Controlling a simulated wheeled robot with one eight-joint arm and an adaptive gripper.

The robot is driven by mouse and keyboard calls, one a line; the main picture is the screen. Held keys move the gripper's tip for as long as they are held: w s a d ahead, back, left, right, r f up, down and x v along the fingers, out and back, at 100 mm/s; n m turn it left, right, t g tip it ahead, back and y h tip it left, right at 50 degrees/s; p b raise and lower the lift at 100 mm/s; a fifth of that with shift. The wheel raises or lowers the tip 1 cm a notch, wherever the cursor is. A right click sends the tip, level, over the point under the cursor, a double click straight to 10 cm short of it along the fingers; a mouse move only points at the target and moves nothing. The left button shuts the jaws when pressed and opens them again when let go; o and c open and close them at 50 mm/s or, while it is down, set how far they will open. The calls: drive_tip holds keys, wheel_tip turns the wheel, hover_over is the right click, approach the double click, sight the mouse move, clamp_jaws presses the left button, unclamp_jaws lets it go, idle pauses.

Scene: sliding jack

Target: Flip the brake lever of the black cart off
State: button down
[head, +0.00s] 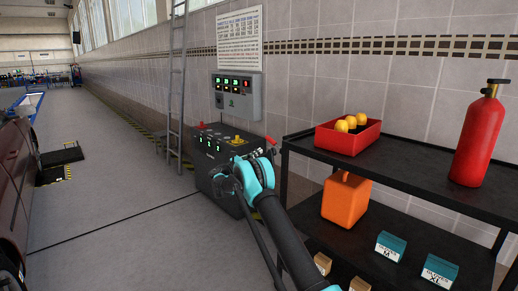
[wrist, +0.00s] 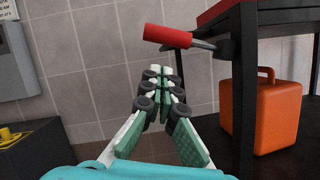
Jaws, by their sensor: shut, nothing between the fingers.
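The black cart (head: 415,172) is a two-shelf rack at the right in the head view. Its dark frame also shows at the right of the wrist view (wrist: 246,95). A lever with a red grip (wrist: 167,36) sticks out from the cart's upper corner on a metal rod, pointing left. The red grip also shows in the head view (head: 272,142). My gripper (wrist: 161,78) is shut and empty. In the wrist view its fingertips lie just below the red grip, apparently apart from it. The exact depth gap cannot be told.
The cart carries a red bin (head: 348,138) with yellow balls, a red cylinder (head: 478,140), an orange canister (head: 345,200) and small boxes. A dark control console (head: 212,150) stands behind my gripper, near the tiled wall. Open floor lies to the left.

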drive_tip(key=v, duration=0.8)
drive_tip(key=shift+s, duration=0.1)
